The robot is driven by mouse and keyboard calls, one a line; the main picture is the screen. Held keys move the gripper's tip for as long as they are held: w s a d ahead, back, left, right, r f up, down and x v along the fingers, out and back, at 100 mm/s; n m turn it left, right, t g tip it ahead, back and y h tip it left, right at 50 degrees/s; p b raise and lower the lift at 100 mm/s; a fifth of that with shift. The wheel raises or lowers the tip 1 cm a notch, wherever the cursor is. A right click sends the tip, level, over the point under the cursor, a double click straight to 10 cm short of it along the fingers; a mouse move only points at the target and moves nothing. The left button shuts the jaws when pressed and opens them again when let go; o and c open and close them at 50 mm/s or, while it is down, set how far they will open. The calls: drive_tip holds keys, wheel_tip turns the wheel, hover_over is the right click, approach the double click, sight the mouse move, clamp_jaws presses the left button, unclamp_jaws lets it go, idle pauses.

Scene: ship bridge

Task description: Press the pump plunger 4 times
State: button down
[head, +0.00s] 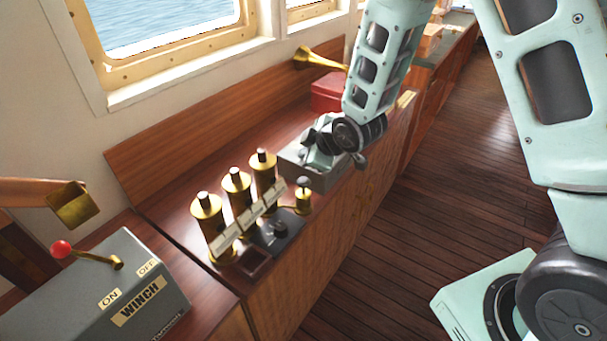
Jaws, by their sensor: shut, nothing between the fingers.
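A small brass pump (302,201) with a dark round knob as its plunger (304,182) stands on the wooden counter, at the right of three tall brass cylinders. The plunger knob stands up above the brass body. My gripper (316,150) is shut and empty. In the picture it is above and slightly right of the pump, in front of a grey box (325,181). It appears apart from the plunger. Its fingertips are small and partly hidden by the wrist, so their exact height is unclear.
Brass cylinders (238,196) with a label strip stand left of the pump. A dark block (272,232) sits before them. The grey winch box (110,290) with a red-knobbed lever is lower left. A red box (328,93) and brass horn (318,60) are behind. Floor is clear at right.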

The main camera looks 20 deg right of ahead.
drive_tip(key=shift+r+p, duration=1.65)
drive_tip(key=shift+p, duration=1.95)
drive_tip(key=shift+f, duration=0.15)
drive_tip(key=b, duration=0.5)
hover_over(307, 182)
wheel_tip(307, 182, down, 8)
drive_tip(key=shift+r, duration=0.25)
drive_tip(key=shift+f+b, duration=0.6)
drive_tip(key=shift+b, duration=0.15)
drive_tip(key=shift+f+b, duration=0.4)
drive_tip(key=shift+b, duration=0.1)
